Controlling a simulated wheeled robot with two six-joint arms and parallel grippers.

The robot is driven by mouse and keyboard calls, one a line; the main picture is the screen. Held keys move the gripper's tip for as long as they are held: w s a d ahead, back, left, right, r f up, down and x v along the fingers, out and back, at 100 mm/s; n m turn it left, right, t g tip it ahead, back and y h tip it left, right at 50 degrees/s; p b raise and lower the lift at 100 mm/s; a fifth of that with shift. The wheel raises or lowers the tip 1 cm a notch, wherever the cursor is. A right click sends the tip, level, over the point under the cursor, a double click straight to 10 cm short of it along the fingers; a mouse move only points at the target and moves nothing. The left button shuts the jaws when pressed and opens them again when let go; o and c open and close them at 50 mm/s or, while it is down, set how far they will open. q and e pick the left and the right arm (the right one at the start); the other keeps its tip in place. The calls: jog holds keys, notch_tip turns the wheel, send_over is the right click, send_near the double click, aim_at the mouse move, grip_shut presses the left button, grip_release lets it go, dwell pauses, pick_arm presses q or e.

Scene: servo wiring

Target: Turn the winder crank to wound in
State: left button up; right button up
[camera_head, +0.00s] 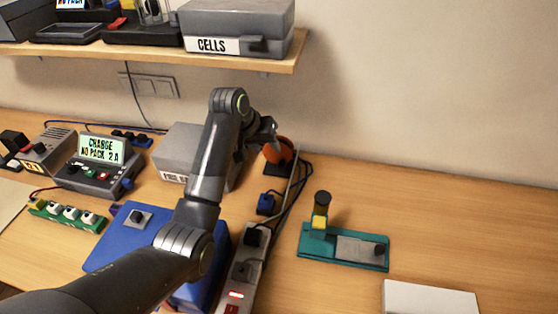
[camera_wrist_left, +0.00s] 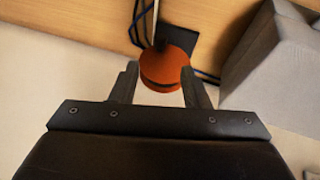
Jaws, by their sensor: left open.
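The orange round winder (camera_head: 281,152) stands on a dark base at the back of the bench, near the wall. My left gripper (camera_head: 271,130) is at its upper left, partly hidden by its own wrist. In the left wrist view the winder (camera_wrist_left: 164,73) shows as an orange disc with a dark slot, just ahead of the open fingers of my left gripper (camera_wrist_left: 160,72). Nothing is held, and I cannot tell whether a finger touches the winder. The crank cannot be made out clearly. My right gripper is not in view.
A grey box (camera_head: 182,140) stands left of the winder. Dark cables and a power strip (camera_head: 243,270) run forward from it. A blue case (camera_head: 127,245) lies under my arm. A teal fixture (camera_head: 343,248) is at right.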

aim_at(280, 164)
pick_arm(q)
jog(key=x, duration=1.1)
jog(key=shift+w+f+p, duration=0.1)
jog(key=shift+p, duration=0.2)
grip_shut()
